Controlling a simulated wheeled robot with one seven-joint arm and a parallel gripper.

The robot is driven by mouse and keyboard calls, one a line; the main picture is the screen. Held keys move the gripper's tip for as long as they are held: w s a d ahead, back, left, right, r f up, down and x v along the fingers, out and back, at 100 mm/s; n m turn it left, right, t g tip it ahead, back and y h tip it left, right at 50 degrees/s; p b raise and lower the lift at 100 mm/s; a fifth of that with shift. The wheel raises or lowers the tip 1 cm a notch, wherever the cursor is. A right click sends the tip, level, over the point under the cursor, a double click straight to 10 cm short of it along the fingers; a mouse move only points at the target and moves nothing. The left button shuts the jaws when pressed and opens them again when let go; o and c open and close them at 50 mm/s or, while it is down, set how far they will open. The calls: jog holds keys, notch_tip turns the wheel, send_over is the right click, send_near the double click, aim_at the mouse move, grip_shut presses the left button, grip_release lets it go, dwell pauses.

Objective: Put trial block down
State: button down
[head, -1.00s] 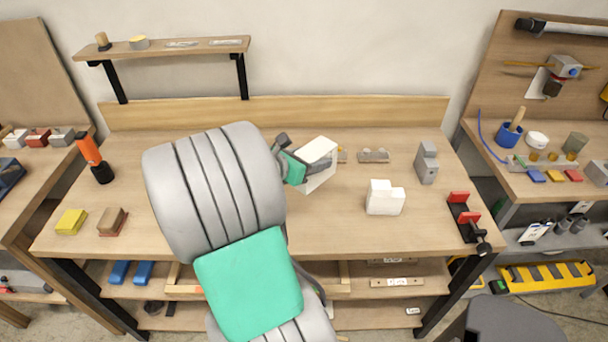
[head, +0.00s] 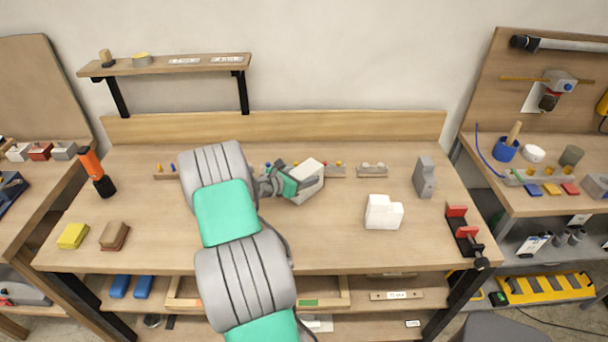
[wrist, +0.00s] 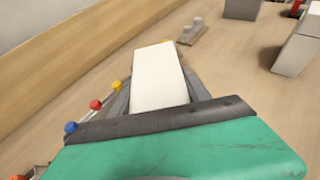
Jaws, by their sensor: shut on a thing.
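My gripper (head: 296,182) is shut on a white block, the trial block (head: 311,170), over the back middle of the workbench (head: 330,235). In the wrist view the trial block (wrist: 159,78) shows as a long white face between the grey fingers, with the bench top beyond it. I cannot tell whether its underside touches the bench. A second white block with a stepped top (head: 384,212) stands on the bench to the right, apart from my gripper.
A rail with coloured knobs (head: 335,171) lies behind my gripper, with a small rail (head: 372,170) to its right. A grey stepped block (head: 424,177) and a red-black clamp (head: 462,230) stand at the right. The bench's front middle is clear.

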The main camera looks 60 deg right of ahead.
jog(key=shift+r, duration=0.1)
jog(key=shift+f, duration=0.2)
jog(key=c, duration=0.5)
grip_release()
jog(key=shift+r, duration=0.1)
